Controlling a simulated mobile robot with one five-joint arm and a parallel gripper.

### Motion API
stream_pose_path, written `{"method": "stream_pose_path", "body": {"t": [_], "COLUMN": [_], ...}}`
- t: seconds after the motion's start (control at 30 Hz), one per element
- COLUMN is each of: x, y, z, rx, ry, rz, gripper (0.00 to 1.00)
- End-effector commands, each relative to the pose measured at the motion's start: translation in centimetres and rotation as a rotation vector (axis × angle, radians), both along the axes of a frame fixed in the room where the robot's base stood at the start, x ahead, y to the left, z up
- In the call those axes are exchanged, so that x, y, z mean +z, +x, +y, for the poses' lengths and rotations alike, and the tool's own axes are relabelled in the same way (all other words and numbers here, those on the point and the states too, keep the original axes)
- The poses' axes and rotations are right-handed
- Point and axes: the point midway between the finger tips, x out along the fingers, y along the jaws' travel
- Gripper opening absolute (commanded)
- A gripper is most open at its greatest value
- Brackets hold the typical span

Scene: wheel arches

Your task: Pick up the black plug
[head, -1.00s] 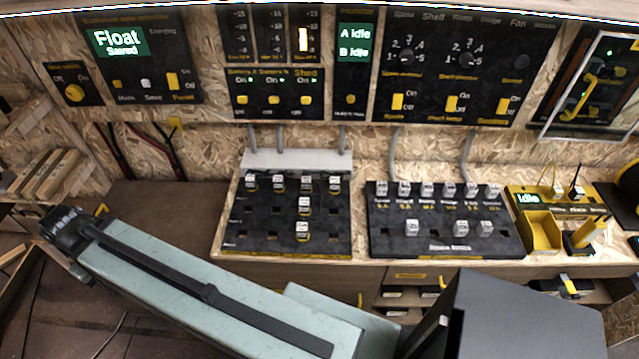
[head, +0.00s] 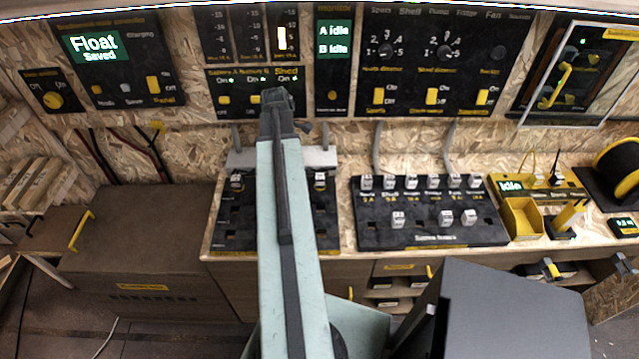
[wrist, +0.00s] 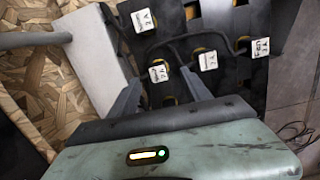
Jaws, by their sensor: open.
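In the wrist view, my gripper (wrist: 160,78) is open over the left socket board (wrist: 215,24). Its two dark fingers point at a dark plug with a white label (wrist: 159,71), which shows between and just beyond the fingertips. Contact cannot be judged. Other white-labelled plugs (wrist: 208,61) sit in the same board, so I cannot tell for certain which is the black plug. In the head view, my arm stands in front of this left board (head: 228,228) and hides its middle. My gripper is hidden there.
A second socket board (head: 430,235) with several white-topped plugs stands to the right. A yellow bin (head: 522,220) is beyond it. Switch panels (head: 440,60) line the wall behind.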

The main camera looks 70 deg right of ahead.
Motion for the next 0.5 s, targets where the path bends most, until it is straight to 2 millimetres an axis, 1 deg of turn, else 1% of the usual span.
{"method": "stream_pose_path", "body": {"t": [0.03, 0.1, 0.2, 0.27, 0.37, 0.5], "x": [0.1, 0.2, 0.2, 0.2, -0.1, -1.8], "y": [-2.8, -5.5, -7.6, -8.0, -8.0, -8.1], "z": [-1.8, -3.1, -4.0, -4.1, -4.1, -4.1], "rx": [0.004, 0.025, 0.043, 0.047, 0.049, 0.049], "ry": [0.004, 0.008, 0.013, 0.014, 0.014, 0.014], "rz": [0.007, 0.015, 0.021, 0.022, 0.022, 0.022], "gripper": [0.56, 0.56, 0.56, 0.56, 0.56, 0.56]}}
